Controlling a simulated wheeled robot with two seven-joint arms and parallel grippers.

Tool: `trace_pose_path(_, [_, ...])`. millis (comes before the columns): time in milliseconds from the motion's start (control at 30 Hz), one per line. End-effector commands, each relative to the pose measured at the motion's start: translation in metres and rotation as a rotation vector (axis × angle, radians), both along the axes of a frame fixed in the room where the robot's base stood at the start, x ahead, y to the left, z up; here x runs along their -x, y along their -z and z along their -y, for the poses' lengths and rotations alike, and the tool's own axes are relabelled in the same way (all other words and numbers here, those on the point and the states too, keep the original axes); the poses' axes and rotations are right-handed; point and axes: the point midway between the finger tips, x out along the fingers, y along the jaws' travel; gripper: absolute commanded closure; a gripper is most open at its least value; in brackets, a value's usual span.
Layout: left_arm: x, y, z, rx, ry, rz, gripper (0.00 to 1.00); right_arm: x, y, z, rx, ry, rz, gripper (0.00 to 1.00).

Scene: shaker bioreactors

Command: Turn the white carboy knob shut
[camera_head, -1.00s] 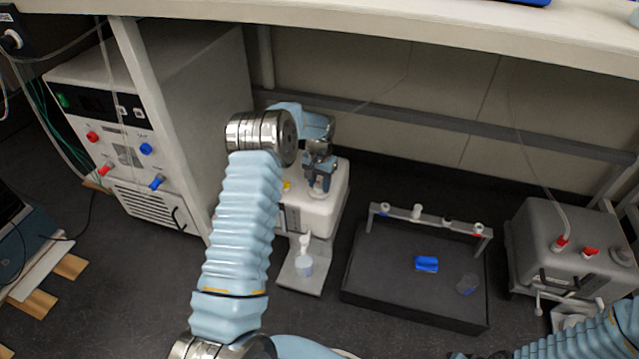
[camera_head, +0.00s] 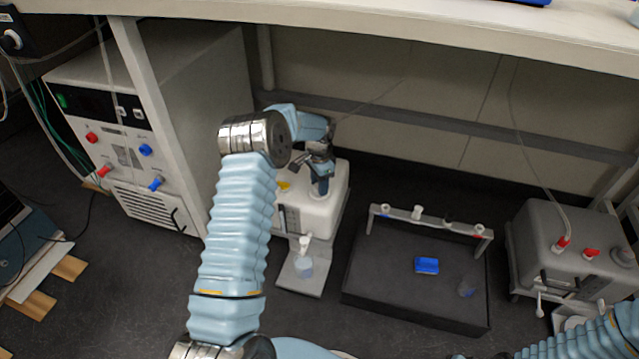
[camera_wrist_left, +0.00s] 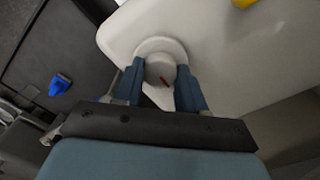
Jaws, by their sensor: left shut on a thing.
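The white carboy (camera_head: 325,209) stands under the bench, left of centre in the head view. My left gripper (camera_head: 320,187) reaches down onto its top from behind my bent left arm. In the left wrist view, the white knob (camera_wrist_left: 158,66) with a red mark sits on a round collar on the carboy top (camera_wrist_left: 225,50). The blue fingers of my left gripper (camera_wrist_left: 161,82) are shut on the knob, one on each side. In the head view the knob is hidden by the gripper. My right arm shows at the lower right, its gripper mostly cut off by the frame.
A yellow cap (camera_head: 284,186) is on the carboy top, beside my left arm. A black tray (camera_head: 400,300) with a blue block (camera_head: 427,265) lies to the right. A grey carboy (camera_head: 545,235) stands farther right, a control cabinet (camera_head: 130,150) at left. The bench shelf (camera_head: 400,35) hangs above.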

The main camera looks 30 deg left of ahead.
Motion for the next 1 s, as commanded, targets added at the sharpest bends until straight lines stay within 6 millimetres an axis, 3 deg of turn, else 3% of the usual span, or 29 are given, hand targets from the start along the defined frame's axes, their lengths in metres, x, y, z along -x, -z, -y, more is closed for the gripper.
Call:
trace_pose_path(400, [0.000, 0.000, 0.000, -0.001, 0.009, 0.001, 0.91, 0.000, 0.000, 0.000, 0.000, 0.000, 0.000, 0.57])
trace_pose_path(433, [0.000, 0.000, 0.000, -0.001, 0.009, 0.001, 0.57, 0.000, 0.000, 0.000, 0.000, 0.000, 0.000, 0.57])
trace_pose_path(567, [0.000, 0.000, 0.000, -0.001, 0.008, 0.001, 0.38, 0.000, 0.000, 0.000, 0.000, 0.000, 0.000, 0.57])
trace_pose_path(867, [0.000, -0.001, 0.000, -0.001, 0.007, 0.001, 0.35, 0.000, 0.000, 0.000, 0.000, 0.000, 0.000, 0.57])
trace_pose_path(1000, [-0.001, -0.015, 0.000, -0.001, 0.006, 0.003, 0.35, 0.000, -0.002, 0.000, 0.000, 0.000, 0.000, 0.57])
